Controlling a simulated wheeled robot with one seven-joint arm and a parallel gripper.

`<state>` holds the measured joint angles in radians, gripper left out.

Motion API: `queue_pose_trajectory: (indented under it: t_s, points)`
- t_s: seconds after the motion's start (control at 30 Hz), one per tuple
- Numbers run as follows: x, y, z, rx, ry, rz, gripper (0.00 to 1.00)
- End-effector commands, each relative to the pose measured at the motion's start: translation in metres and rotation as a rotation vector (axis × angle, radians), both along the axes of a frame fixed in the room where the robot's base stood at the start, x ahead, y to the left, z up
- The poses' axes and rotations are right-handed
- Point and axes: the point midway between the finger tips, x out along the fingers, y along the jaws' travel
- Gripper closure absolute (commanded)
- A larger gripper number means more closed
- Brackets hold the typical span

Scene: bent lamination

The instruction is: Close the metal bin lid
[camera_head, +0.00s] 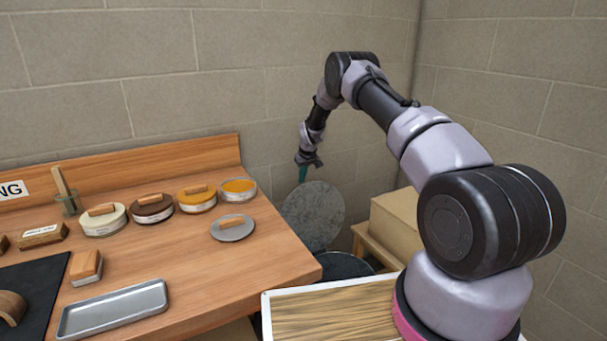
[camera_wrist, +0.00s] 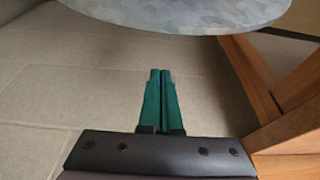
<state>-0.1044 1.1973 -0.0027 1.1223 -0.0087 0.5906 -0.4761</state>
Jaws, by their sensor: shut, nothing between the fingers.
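The round grey metal bin lid (camera_head: 314,215) stands raised, tilted up behind the bin in the head view. The dark metal bin (camera_head: 343,266) is below it, beside the bench, and only its upper part shows. My gripper (camera_head: 303,176) is at the top edge of the lid, near the back wall, pointing down. In the wrist view the green fingers of my gripper (camera_wrist: 161,75) are together with nothing between them. The lid (camera_wrist: 185,10) spans the top of that view, beyond the fingertips. I cannot tell whether the fingers touch it.
A wooden bench (camera_head: 210,265) with several round tins, a metal tray (camera_head: 114,309) and a small lid (camera_head: 232,228) stands left of the bin. Cardboard boxes (camera_head: 397,222) are right of it. A white-edged wood panel (camera_head: 335,312) lies in front. The wall is close behind.

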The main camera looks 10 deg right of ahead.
Motion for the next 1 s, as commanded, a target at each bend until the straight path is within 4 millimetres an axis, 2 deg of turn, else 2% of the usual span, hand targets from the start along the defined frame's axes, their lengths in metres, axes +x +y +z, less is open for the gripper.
queue_pose_trajectory:
  t_s: [0.1,0.33,0.7,1.0]
  points:
    - [0.006,0.002,-0.02,0.0,0.001,0.0,1.0]
    - [0.015,0.004,-0.05,0.0,0.002,-0.001,1.0]
    - [-0.016,-0.006,-0.046,0.0,0.001,-0.002,1.0]
    - [-0.023,-0.008,-0.046,0.0,0.0,-0.002,1.0]
